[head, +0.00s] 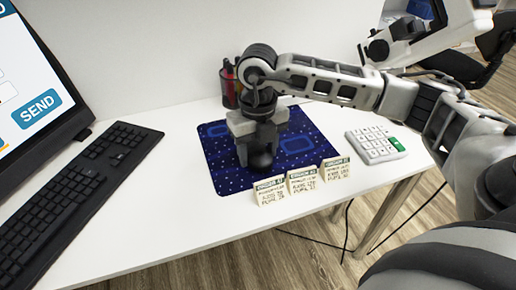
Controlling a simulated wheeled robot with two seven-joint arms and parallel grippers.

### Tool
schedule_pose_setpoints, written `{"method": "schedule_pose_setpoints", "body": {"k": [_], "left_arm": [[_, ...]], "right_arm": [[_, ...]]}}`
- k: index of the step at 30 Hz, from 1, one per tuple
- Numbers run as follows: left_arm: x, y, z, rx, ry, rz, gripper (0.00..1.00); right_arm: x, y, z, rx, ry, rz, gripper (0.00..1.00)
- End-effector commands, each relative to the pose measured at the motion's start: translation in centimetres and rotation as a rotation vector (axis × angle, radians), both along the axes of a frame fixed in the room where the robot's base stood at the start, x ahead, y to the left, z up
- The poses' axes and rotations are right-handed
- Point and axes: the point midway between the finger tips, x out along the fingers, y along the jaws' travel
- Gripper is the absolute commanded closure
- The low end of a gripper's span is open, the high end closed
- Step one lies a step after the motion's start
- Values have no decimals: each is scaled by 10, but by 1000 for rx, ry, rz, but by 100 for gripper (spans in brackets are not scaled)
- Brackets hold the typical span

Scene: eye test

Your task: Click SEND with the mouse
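The monitor (62,128) stands at the left edge, cut off by the frame. A blue SEND button (37,108) shows on its screen; I make out no cursor. A dark rounded mouse (262,161) sits on the blue patterned mouse pad (222,176). My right gripper (256,150) points down at the mouse, with a grey finger close by its left side. The gripper covers much of the mouse, so I cannot tell whether the fingers press on it. My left gripper is not in view.
A black keyboard (75,197) lies in front of the monitor. Small printed cards (304,181) stand at the pad's front edge. A white keypad with a green key (375,145) is to the right. A dark pen cup (231,88) stands behind. White table (180,215) is bare between keyboard and pad.

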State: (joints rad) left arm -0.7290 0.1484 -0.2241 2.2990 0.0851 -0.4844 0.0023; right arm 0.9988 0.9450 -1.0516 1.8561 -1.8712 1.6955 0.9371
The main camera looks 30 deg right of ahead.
Motion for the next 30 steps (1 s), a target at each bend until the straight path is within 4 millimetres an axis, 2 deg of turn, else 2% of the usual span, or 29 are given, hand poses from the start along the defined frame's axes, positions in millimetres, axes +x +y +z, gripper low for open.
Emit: {"method": "schedule_pose_setpoints", "body": {"k": [7, 21, 30], "left_arm": [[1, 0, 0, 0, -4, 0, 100], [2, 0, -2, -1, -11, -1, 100], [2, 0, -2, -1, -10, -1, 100]], "right_arm": [[1, -5, 0, 0, -1, 0, 72], [2, -37, 0, 0, -1, 13, 72], [2, -40, 1, 0, -1, 16, 72]]}}
